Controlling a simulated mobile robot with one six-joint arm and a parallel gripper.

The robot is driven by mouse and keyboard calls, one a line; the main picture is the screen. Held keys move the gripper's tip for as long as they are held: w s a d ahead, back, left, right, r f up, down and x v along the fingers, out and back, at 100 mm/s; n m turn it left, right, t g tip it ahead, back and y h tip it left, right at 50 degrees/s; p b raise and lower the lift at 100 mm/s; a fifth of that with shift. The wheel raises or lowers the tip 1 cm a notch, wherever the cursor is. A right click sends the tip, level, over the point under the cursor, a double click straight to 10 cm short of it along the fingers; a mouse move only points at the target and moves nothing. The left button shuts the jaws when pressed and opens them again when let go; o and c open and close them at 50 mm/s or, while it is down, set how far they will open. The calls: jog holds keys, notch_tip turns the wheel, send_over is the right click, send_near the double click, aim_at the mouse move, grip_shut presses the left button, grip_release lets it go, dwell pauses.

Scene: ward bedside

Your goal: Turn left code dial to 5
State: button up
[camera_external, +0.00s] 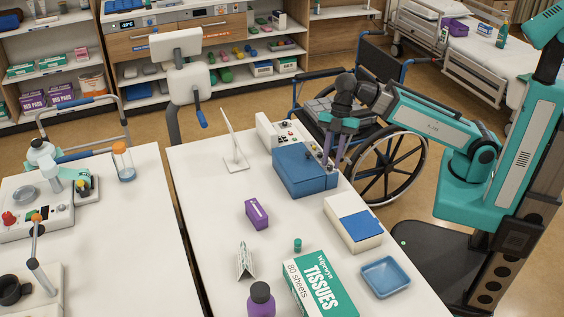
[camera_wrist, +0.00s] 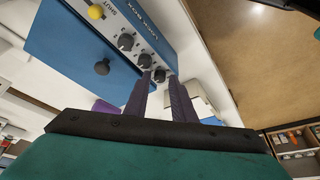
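The blue lock box (camera_external: 300,171) stands on the white table. In the wrist view its face (camera_wrist: 85,40) carries a row of dark code dials: one farthest from my gripper (camera_wrist: 125,42), a middle one (camera_wrist: 145,61), and one nearest (camera_wrist: 160,75). The lettering looks turned around, and the dial numbers are too small to read. My gripper (camera_wrist: 160,79) has its two purple fingers apart, with the nearest dial showing between the tips; contact cannot be told. In the external view my gripper (camera_external: 331,161) is at the box's right end.
A yellow knob (camera_wrist: 97,11) and a dark round knob (camera_wrist: 102,67) are on the box. A white device (camera_external: 276,129) stands behind it. A white box with a blue top (camera_external: 355,222), a purple box (camera_external: 257,214) and tissues (camera_external: 318,285) are nearer. A wheelchair (camera_external: 385,165) stands beside the table.

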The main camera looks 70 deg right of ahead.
jog(key=shift+f, duration=0.1)
grip_shut()
